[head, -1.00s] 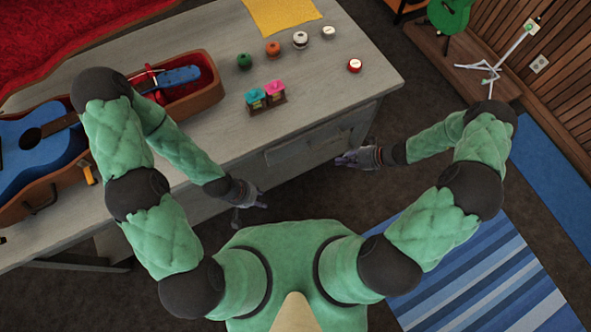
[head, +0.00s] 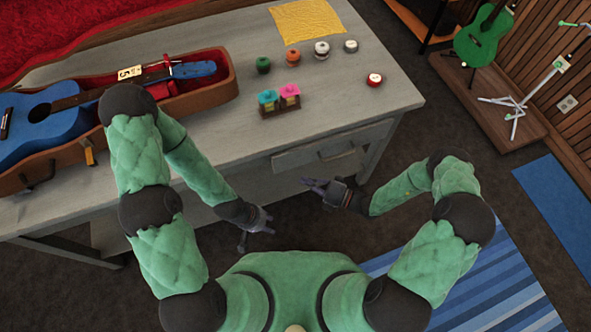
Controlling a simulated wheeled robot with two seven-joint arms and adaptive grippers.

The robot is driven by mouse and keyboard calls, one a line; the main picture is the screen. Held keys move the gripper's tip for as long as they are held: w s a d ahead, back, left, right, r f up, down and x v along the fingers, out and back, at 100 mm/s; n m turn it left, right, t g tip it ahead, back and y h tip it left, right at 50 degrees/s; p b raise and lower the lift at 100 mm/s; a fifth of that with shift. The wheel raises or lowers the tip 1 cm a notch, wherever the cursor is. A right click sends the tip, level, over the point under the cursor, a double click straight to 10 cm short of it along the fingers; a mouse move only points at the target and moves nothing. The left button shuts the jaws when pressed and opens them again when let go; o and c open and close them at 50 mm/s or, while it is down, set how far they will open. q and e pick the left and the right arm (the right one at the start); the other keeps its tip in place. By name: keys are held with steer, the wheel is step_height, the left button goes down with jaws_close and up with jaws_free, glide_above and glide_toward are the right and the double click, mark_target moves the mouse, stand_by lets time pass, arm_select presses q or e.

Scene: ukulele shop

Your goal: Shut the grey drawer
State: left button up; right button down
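The grey drawer (head: 316,158) is in the front of the grey table, near its right end, with a handle on its front. It looks slightly pulled out, but how far is hard to tell from above. My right gripper (head: 310,184) is in front of and below the drawer front, fingers pointing left, with a visible gap between it and the drawer. My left gripper (head: 266,226) is lower and further left, in front of the table and away from the drawer. Both grippers look empty, but their finger gaps are too small to read.
On the grey table (head: 225,150) are a blue ukulele (head: 38,122) in an open case, a pink and teal pair of items (head: 279,100), several small round pieces and a yellow cloth (head: 308,20). A green ukulele (head: 484,36) stands at the right.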

mark_target(296, 160)
steer(key=shift+w+a+b, duration=0.4)
steer(key=shift+w+a, duration=0.6)
steer(key=shift+w, duration=0.25)
steer(key=shift+w+a+b, duration=0.4)
steer(key=shift+w+a, duration=0.6)
steer(key=shift+w, duration=0.2)
steer(key=w, duration=0.1)
steer(key=w+a, duration=0.1)
steer(key=w+b, duration=0.1)
steer(key=w, duration=0.1)
steer(key=shift+w+a, duration=0.1)
steer(key=shift+a, duration=0.15)
steer(key=shift+w, duration=0.1)
steer(key=shift+r, duration=0.1)
